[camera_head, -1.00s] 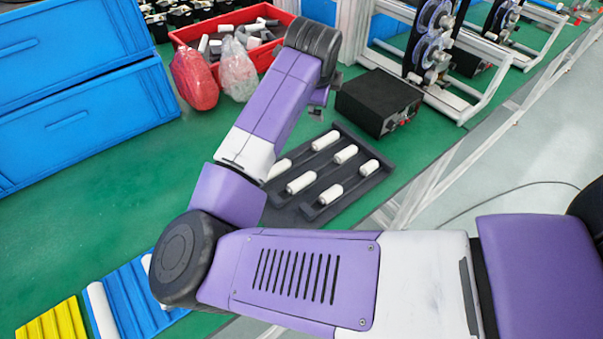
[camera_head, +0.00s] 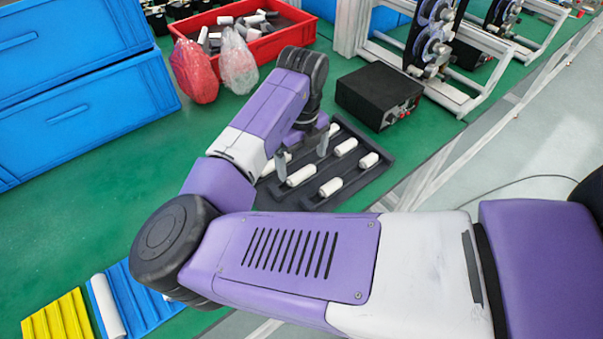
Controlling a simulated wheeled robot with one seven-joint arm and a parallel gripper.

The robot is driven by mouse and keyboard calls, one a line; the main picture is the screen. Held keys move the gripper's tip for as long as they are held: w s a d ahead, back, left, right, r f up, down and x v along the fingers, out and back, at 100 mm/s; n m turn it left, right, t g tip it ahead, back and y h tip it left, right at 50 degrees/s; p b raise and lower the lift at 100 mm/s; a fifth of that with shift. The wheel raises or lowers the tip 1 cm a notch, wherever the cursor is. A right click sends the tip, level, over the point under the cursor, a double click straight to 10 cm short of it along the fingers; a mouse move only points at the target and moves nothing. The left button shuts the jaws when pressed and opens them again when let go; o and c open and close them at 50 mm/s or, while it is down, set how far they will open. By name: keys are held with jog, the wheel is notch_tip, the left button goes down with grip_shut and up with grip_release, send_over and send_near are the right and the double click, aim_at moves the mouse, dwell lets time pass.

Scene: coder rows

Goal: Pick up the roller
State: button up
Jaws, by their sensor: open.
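White rollers lie in rows in a dark tray (camera_head: 354,184) on the green table. Among them are one roller (camera_head: 301,176) just below my gripper in the picture, one nearer the front (camera_head: 330,187), and others toward the right, such as this roller (camera_head: 369,160). My gripper (camera_head: 302,159) is over the tray's left-middle part, pointing down, with its two fingers apart and nothing seen between them. How high the fingertips are above the rollers is hard to tell. My arm hides part of the tray's left side.
A red bin (camera_head: 290,40) with rollers and dark parts stands behind, with red (camera_head: 194,72) and clear (camera_head: 238,65) bags before it. Blue crates (camera_head: 80,120) are left. A blue ridged tray (camera_head: 140,300) holds a white roller (camera_head: 106,305).

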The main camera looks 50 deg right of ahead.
aim_at(302, 172)
jog(key=shift+f+p, duration=0.3)
jog(key=shift+f, duration=1.65)
jog(key=c, duration=1.5)
jog(key=shift+r, duration=0.1)
notch_tip(302, 172, up, 20)
jog(key=b, duration=0.1)
jog(key=shift+b, duration=0.35)
